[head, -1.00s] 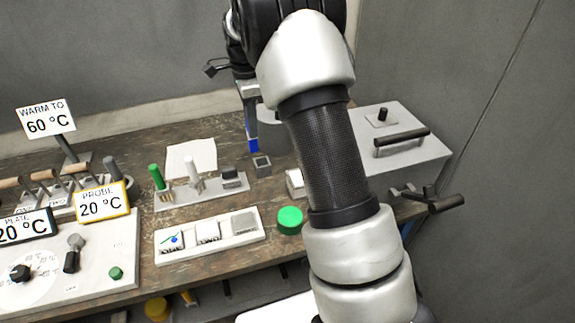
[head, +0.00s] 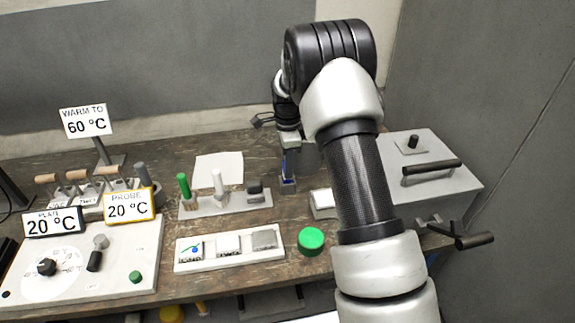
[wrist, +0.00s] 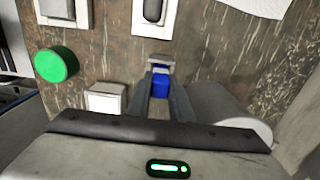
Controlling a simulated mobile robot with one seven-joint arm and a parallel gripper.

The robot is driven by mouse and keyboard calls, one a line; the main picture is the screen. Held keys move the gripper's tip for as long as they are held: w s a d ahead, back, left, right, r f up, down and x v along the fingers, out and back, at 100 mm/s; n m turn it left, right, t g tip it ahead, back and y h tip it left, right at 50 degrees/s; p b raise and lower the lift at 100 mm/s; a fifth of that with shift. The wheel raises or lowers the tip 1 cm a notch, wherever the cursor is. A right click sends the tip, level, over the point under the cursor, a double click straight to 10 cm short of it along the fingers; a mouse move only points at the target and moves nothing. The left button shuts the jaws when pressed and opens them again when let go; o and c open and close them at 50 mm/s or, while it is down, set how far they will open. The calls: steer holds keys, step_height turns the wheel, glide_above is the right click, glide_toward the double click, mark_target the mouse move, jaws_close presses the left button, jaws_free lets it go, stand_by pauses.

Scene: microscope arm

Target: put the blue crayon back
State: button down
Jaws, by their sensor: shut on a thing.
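The blue crayon (head: 290,166) is held upright, or nearly so, between the fingers of my gripper (head: 289,160). In the wrist view the blue (wrist: 160,84) shows between the two fingers. My gripper is shut on it, directly over or at a small grey block (head: 288,187). In the wrist view this block (wrist: 154,61) lies just beyond the fingertips. I cannot tell whether the crayon's lower end touches the block or is in it. Most of the crayon is hidden by the fingers.
A light rack (head: 225,203) with green, white and dark uprights stands left of the gripper. A tile tray (head: 230,252), a green button (head: 311,241) and a small white box (head: 322,204) are in front. A grey cylinder (wrist: 228,115) is close beside the gripper in the wrist view.

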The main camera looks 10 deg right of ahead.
steer(key=c, duration=1.6)
jaws_free()
steer(key=shift+f, duration=0.1)
